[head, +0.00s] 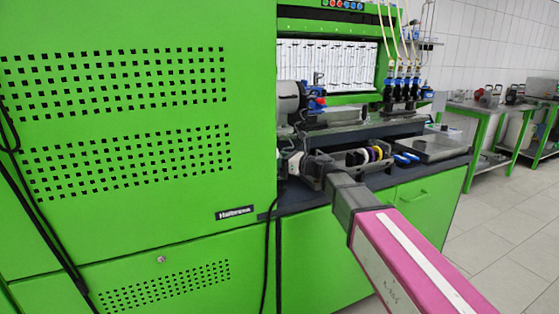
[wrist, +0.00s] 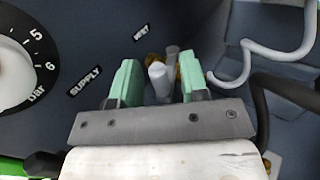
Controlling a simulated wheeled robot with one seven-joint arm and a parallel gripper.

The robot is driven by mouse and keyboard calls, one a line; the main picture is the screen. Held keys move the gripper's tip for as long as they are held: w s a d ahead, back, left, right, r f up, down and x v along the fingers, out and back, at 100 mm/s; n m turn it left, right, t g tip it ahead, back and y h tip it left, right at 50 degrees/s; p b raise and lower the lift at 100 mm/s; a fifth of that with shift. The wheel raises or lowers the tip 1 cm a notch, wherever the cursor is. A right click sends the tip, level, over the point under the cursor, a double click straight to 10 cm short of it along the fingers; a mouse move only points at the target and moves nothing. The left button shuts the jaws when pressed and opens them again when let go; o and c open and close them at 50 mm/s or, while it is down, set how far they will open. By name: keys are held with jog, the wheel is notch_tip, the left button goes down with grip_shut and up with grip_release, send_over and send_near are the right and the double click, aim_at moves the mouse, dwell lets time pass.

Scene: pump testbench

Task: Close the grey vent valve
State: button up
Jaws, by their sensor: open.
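The grey vent valve (wrist: 157,84) shows in the wrist view as a light grey, rounded handle with a second grey stub behind it and brass fittings beside it. It stands between the two green fingers of my gripper (wrist: 158,80). The fingers are open, one on each side of the handle, with a visible gap at both sides. How far the fingertips reach along the handle is hard to judge. In the head view my arm reaches to the bench beside the green cabinet; my fingers and the valve cannot be made out there.
A pressure gauge (wrist: 18,75) is at the left of the wrist view, near a SUPPLY label (wrist: 85,81) and a small blurred label (wrist: 141,32). A bent grey rod (wrist: 275,52) and a black hose (wrist: 264,105) lie to the right. The tall green cabinet (head: 140,150) stands close left of my arm.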

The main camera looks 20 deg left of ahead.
jog(key=d, duration=0.3)
jog(key=s+d, duration=0.1)
jog(key=d, duration=0.6)
jog(key=shift+s+d, duration=0.2)
jog(key=shift+d, duration=0.15)
